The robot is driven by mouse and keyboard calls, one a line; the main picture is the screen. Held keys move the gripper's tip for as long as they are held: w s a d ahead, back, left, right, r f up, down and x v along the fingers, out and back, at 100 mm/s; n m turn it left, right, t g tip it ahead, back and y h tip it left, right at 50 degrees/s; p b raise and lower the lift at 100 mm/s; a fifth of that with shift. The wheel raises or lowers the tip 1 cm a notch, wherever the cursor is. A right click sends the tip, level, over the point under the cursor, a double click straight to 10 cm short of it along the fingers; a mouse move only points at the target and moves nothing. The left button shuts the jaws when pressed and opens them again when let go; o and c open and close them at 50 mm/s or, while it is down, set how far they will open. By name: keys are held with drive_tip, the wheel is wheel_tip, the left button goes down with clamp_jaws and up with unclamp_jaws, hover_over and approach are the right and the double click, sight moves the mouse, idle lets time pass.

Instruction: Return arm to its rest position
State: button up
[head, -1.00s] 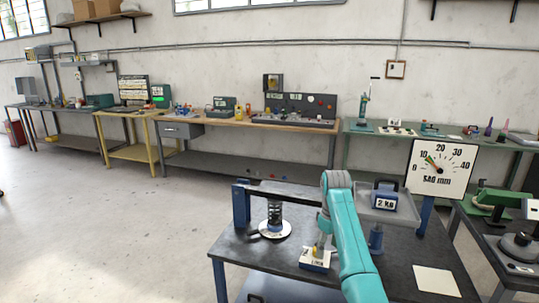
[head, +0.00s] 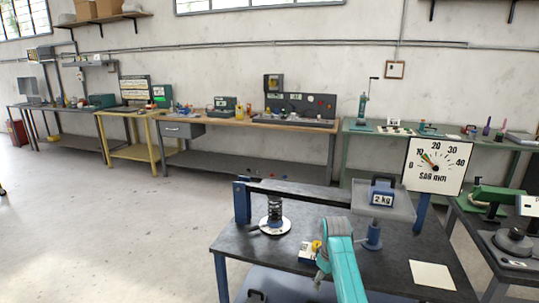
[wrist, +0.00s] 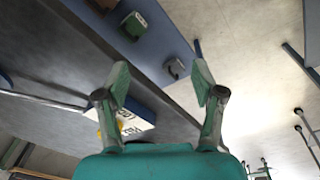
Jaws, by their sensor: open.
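My arm (head: 345,271) shows teal in the head view, low over the front edge of the dark workbench (head: 290,243). My gripper (wrist: 160,82) shows in the wrist view with its two green-tipped fingers spread and nothing between them. In the wrist view, a white labelled block (wrist: 135,122) with a yellow part lies beyond the left finger. The same block (head: 307,254) sits on the bench just left of my arm.
A black spring (head: 275,207) stands on a white base under a lever. A 2 kg weight (head: 382,192) sits on a grey tray (head: 402,209) at right, before a dial gauge (head: 436,167). A pale sheet (head: 432,276) lies front right. Open floor (head: 110,230) extends left.

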drive_tip(key=s+f+m+t, duration=0.1)
drive_tip(key=s+f+t, duration=0.1)
drive_tip(key=s+f, duration=0.6)
drive_tip(key=s+f+m+t, duration=0.1)
drive_tip(key=s+f, duration=0.3)
drive_tip(key=f, duration=0.7)
drive_tip(key=s+f+m+t, duration=0.15)
drive_tip(key=s+f, duration=0.25)
drive_tip(key=s, duration=0.6)
drive_tip(key=s+f+t, duration=0.2)
drive_tip(key=s+f, duration=0.1)
drive_tip(key=s, duration=0.7)
drive_tip(key=s+r+m+t, duration=0.15)
drive_tip(key=s+r, duration=0.35)
drive_tip(key=s, duration=0.5)
drive_tip(key=s+r+t, duration=0.2)
drive_tip(key=s+r, duration=0.3)
drive_tip(key=s, duration=0.6)
drive_tip(key=s+r+m+t, duration=0.1)
drive_tip(key=s+r, duration=0.5)
drive_tip(key=r, duration=0.4)
drive_tip(key=s+r+m+t, duration=0.1)
drive_tip(key=s+r+t, duration=0.1)
drive_tip(key=s+r, duration=0.4)
wheel_tip(320, 180, up, 4)
drive_tip(key=shift+r, duration=0.2)
